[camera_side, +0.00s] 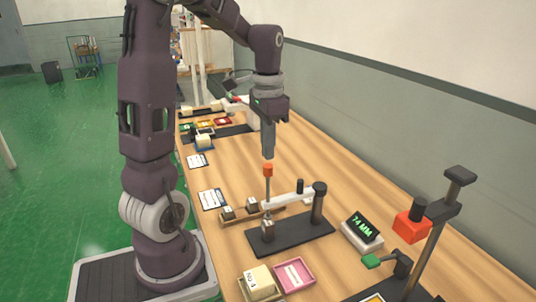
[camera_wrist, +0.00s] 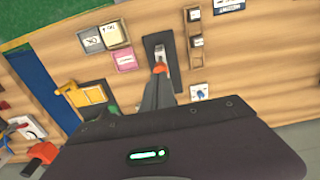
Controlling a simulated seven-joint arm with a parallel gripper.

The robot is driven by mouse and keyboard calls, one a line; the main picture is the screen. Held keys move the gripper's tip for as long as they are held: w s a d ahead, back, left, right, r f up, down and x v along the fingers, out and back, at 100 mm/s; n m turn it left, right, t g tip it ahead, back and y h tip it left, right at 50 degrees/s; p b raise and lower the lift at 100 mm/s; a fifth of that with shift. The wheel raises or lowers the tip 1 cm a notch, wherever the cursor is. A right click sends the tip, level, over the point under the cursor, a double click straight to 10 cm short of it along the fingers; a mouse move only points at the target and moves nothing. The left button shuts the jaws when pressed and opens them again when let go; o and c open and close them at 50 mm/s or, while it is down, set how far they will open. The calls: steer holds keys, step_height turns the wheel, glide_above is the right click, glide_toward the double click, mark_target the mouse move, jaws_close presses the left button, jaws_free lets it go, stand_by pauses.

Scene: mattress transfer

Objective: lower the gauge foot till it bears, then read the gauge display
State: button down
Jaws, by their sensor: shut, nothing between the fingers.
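The gauge has a black base plate (camera_side: 290,236), a dark post (camera_side: 319,203) and a white arm (camera_side: 288,199). A thin upright rod with an orange knob (camera_side: 268,169) passes by the arm's left end. A small grey-brown block (camera_side: 267,231) is under the rod; whether the foot touches it is too small to tell. The gauge display (camera_side: 362,232) stands right of the base and reads 74 MM. My gripper (camera_side: 268,156) is shut and empty, pointing down just above the knob; I cannot tell whether they touch. In the wrist view the fingertips (camera_wrist: 160,76) are close to the orange knob (camera_wrist: 160,68).
A wooden rail (camera_side: 240,215) with small blocks is left of the gauge. A black stand (camera_side: 435,235) with a red-orange part is at right. Bare table lies behind the gauge.

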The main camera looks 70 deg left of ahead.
mark_target(268, 165)
steer(key=shift+f, duration=1.05)
steer(key=shift+f, duration=0.1)
steer(key=shift+f, duration=0.85)
steer(key=shift+r, duration=0.15)
step_height(268, 165, up, 14)
